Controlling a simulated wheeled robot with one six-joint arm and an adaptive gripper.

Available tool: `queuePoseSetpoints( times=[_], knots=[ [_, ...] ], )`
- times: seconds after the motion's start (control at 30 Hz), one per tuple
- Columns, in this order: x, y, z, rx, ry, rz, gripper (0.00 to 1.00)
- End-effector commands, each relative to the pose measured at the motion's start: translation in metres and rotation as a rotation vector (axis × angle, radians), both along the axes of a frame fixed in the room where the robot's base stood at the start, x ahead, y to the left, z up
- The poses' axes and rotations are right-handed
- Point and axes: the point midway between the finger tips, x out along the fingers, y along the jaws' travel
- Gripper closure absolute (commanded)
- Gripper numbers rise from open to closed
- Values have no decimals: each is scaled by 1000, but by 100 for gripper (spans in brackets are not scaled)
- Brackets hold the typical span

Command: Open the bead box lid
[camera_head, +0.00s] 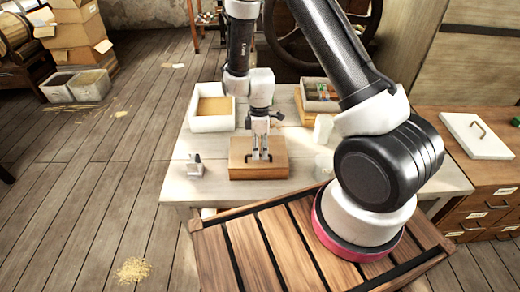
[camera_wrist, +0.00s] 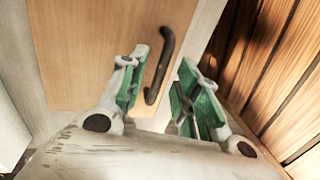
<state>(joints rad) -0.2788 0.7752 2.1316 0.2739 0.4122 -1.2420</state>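The bead box appears to be the wooden box (camera_head: 240,172) on the pale table, with its flat lid shut. A dark bar handle stands on the lid; in the wrist view the handle (camera_wrist: 165,60) shows clearly against the light wood. My gripper (camera_head: 260,156) points down over the front middle of the lid, at the handle. In the wrist view its green-padded fingers are apart, and the handle appears in the gap between them, nearer the left finger. I cannot tell whether a finger touches it.
A white tray with tan contents (camera_head: 213,121) stands behind left. A small metal item (camera_head: 196,168) is at left. An open box of small things (camera_head: 320,104) is behind right. Translucent containers (camera_head: 323,165) stand right of the box. A white handled panel (camera_head: 470,145) lies on drawers farther right.

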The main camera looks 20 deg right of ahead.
Motion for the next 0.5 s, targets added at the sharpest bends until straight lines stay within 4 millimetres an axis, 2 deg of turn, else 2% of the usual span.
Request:
queuePoseSetpoints(
  times=[0.2, 0.37, 0.5],
  knots=[
    [0, 0, 0, 0, 0, 0, 70],
    [0, 0, 0, 0, 0, 0, 99],
    [0, 0, 0, 0, 0, 0, 100]
  ],
)
